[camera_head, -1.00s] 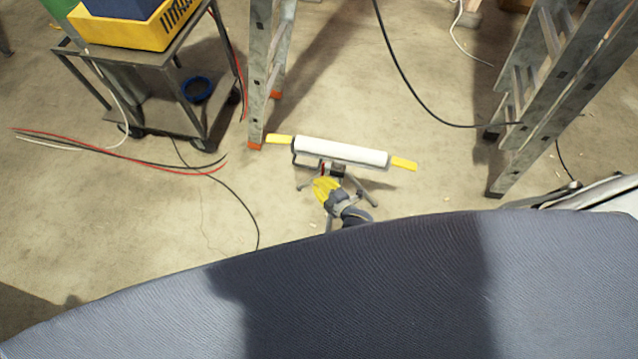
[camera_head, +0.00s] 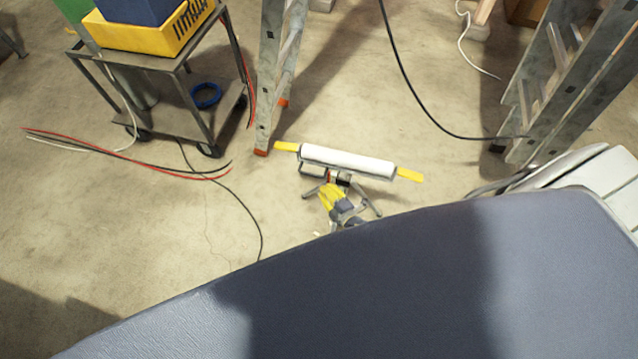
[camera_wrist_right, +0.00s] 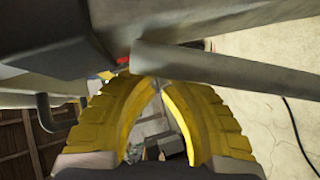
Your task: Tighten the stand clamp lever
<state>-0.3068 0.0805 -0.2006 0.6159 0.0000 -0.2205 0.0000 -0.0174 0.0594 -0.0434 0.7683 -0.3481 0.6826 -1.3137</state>
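The stand (camera_head: 374,207) is a low one with splayed grey legs. It carries a white roller (camera_head: 347,162) with yellow ends, lying level across its top. My right gripper (camera_head: 326,190) has yellow fingers and is just in front of the stand head, below the roller. In the right wrist view its two fingertips (camera_wrist_right: 155,82) come together under a grey bar (camera_wrist_right: 215,68), with a gap further back between the fingers. A small red part (camera_wrist_right: 123,60) shows beside the bar. I cannot tell which part is the clamp lever, or whether the fingers touch it. My left gripper is not in view.
A grey ladder (camera_head: 272,85) stands close behind the roller's left end, another ladder (camera_head: 560,90) at the right. A metal cart (camera_head: 170,118) with a yellow crate (camera_head: 150,38) is at the left. Red and black cables (camera_head: 130,150) lie on the floor. Floor left of the stand is mostly clear.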

